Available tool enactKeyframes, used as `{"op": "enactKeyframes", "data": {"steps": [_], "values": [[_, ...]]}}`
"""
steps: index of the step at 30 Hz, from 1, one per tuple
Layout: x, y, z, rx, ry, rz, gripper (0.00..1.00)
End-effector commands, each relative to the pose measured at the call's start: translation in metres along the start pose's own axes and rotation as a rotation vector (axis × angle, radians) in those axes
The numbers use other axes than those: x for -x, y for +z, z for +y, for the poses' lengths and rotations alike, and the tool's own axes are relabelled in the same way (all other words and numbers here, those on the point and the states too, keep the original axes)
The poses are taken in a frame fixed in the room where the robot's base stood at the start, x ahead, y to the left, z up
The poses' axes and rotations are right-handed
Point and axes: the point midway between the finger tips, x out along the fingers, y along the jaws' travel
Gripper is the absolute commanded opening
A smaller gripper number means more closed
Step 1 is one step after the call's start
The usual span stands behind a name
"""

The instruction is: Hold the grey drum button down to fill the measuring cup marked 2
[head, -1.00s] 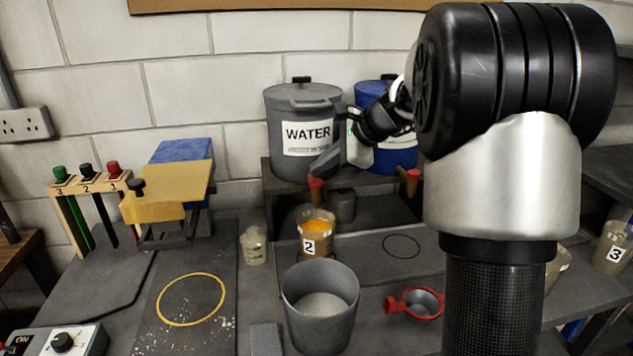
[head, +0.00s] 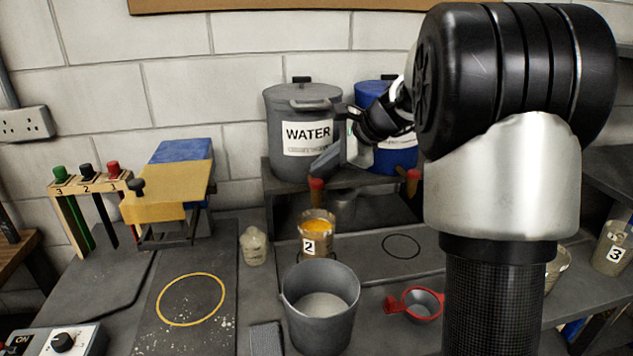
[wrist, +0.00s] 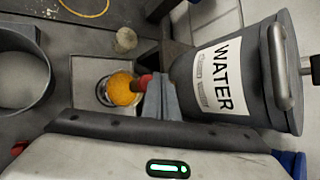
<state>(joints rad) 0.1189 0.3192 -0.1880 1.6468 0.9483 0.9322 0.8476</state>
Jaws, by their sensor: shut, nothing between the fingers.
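The grey drum (head: 338,120), labelled WATER, stands on a low shelf; the wrist view also shows it (wrist: 285,85). Its tap has a red button (head: 316,184), which also shows in the wrist view (wrist: 143,81). The measuring cup marked 2 (head: 318,250) stands upright below this tap, with orange content (wrist: 122,90) inside. My gripper (head: 322,165) is shut and empty, its tips right at the red button from above. I cannot tell whether they press it. The tap's outlet and any stream are hard to make out.
A blue drum (head: 396,160) with its own tap (head: 413,181) stands to the right, partly behind my arm. A grey bucket (head: 320,320) stands in front of the cup. A red-handled scoop (head: 420,304) lies right of the bucket. Another cup, marked 3 (head: 611,250), is at far right.

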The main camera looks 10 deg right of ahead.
Motion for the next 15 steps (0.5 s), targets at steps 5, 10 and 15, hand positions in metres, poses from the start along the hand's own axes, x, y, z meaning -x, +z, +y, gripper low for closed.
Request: {"op": "enactKeyframes", "data": {"steps": [5, 10, 15], "values": [[-0.0011, -0.0008, 0.0008, 0.000, 0.000, 0.000, 0.00], [-0.0052, -0.0042, 0.0040, -0.001, 0.000, 0.000, 0.00], [-0.0059, -0.0045, 0.0044, 0.000, 0.000, 0.000, 0.00]]}}
